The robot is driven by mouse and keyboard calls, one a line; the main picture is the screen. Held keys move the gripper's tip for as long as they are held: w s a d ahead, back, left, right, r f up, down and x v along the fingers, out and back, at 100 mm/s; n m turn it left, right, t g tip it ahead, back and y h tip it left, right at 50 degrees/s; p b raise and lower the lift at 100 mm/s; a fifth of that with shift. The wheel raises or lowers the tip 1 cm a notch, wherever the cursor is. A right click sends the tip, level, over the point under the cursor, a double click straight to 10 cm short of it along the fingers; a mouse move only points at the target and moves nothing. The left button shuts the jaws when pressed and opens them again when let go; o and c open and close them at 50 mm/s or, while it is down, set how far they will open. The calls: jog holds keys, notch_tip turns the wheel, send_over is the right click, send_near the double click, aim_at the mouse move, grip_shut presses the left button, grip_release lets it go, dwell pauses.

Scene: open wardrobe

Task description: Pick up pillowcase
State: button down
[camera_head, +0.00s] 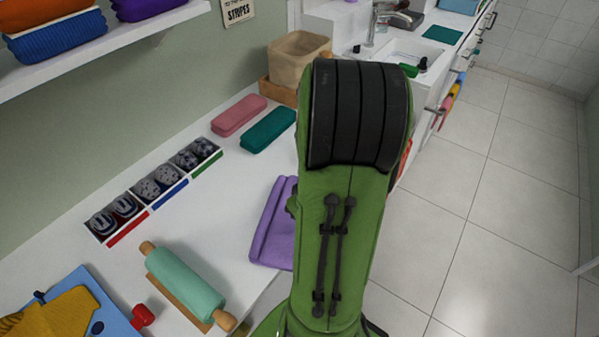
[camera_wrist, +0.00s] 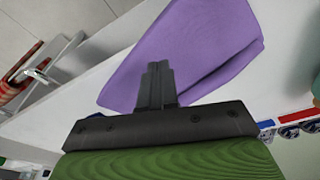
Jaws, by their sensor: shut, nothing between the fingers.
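A folded purple cloth, which looks like the pillowcase (camera_head: 272,235), lies flat on the white counter near its front edge. In the head view my green arm covers its right part. It also shows in the wrist view (camera_wrist: 200,45), filling the upper middle. My gripper (camera_wrist: 157,66) is shut and empty, with its fingertips over the cloth in that view. Whether they touch it cannot be told. In the head view the gripper is hidden behind my arm.
On the counter are a teal rolling pin (camera_head: 185,284), a pink case (camera_head: 239,115), a dark green case (camera_head: 268,130) and a beige bin (camera_head: 296,58). A shelf (camera_head: 110,38) hangs at the upper left. Tiled floor (camera_head: 500,220) is clear on the right.

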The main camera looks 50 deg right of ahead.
aim_at(277, 197)
jog(key=w+d, duration=0.1)
jog(key=w, duration=0.2)
jog(key=w+d+b, duration=0.1)
jog(key=w, duration=0.3)
jog(key=w+d+f, duration=0.1)
jog(key=w, duration=0.3)
jog(key=shift+w+d, duration=0.1)
jog(key=shift+w, duration=0.1)
jog(key=shift+f+b, duration=0.3)
jog(key=shift+b, duration=0.1)
jog(key=shift+s, duration=0.2)
